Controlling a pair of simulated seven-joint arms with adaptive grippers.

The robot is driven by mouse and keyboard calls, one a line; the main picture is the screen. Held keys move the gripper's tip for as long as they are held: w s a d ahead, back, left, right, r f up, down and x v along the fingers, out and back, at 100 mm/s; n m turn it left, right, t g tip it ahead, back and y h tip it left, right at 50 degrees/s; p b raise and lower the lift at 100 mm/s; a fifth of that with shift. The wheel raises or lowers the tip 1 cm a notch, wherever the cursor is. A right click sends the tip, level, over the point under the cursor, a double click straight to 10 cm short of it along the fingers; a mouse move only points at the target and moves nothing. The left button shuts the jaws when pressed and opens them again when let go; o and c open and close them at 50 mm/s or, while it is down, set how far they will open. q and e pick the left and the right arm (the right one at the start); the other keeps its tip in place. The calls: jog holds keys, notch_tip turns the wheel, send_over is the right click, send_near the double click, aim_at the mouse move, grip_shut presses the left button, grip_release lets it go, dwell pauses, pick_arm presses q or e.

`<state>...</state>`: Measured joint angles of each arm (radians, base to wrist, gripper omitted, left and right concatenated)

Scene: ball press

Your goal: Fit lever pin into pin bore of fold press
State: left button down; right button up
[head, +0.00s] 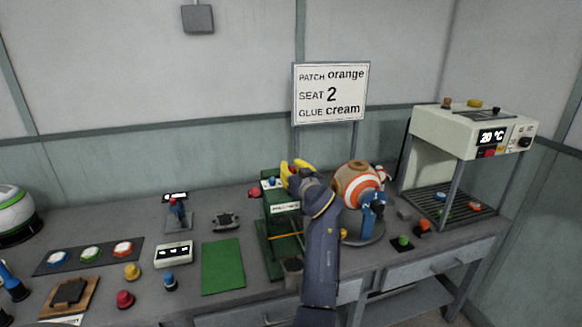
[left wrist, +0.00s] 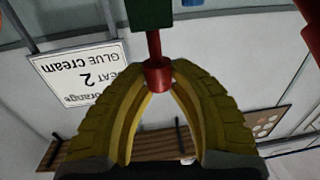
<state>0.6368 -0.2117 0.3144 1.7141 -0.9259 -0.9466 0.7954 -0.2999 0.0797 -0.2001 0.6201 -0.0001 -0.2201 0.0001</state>
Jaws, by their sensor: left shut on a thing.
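The green fold press (head: 281,211) stands on the bench left of my arm. My left gripper (head: 294,170), with yellow fingers, is at the top of the press. In the left wrist view, the fingers are shut on a red lever pin (left wrist: 157,70). Its thin shaft points toward a green block (left wrist: 150,12) of the press and meets its edge in the picture. I cannot tell whether the tip is inside the pin bore, which is not visible. My right gripper is not in view.
An orange-and-white striped ball (head: 357,187) stands close right of my arm. A sign (head: 331,94) rises behind the press. A white oven-like machine (head: 462,132) stands far right. A green mat (head: 222,265) and several small coloured knobs lie to the left.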

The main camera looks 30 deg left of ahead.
aim_at(291, 167)
pick_arm(q)
jog(key=shift+f, duration=1.6)
jog(key=c, duration=1.2)
grip_release()
jog(key=shift+r, duration=0.1)
notch_tip(291, 167, up, 10)
jog(key=shift+f, duration=0.1)
